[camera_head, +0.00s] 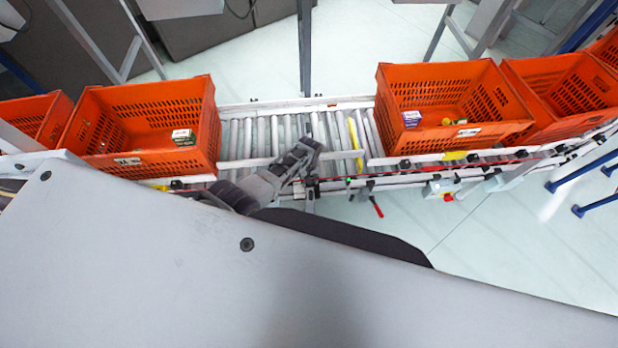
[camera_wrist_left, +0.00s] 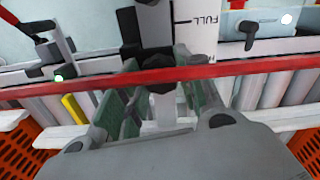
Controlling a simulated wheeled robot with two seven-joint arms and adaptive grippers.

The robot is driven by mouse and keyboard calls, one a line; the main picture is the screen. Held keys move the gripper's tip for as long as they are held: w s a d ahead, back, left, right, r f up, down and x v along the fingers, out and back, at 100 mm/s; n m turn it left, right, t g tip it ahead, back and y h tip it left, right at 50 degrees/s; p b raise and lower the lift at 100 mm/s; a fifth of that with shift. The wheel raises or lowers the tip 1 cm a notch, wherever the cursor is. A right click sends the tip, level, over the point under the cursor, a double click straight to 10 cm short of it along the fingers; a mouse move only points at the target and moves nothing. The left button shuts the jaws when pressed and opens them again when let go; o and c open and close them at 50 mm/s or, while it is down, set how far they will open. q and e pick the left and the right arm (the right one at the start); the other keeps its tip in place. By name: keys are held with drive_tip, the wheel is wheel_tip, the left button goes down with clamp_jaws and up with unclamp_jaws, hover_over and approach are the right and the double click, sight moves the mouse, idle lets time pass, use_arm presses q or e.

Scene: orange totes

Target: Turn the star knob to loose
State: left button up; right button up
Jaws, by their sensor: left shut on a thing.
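My left gripper (camera_head: 306,156) reaches over the near rail of the roller conveyor in the head view. In the left wrist view its green-padded fingers (camera_wrist_left: 158,85) stand on both sides of a black knob, which I take to be the star knob (camera_wrist_left: 160,72). The gripper is shut on this knob. The red strip crosses just below the knob's top and the fingers, so the grip is partly hidden. The star knob cannot be made out in the head view. My right gripper is not in view.
A red-handled lever (camera_head: 377,207) hangs below the rail.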

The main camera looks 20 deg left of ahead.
use_arm(q)
drive_tip(key=o, duration=1)
drive_tip(key=shift+o, duration=0.2)
drive_tip(key=shift+r, duration=0.15)
wheel_tip(320, 180, up, 12)
idle(0.8)
idle(0.7)
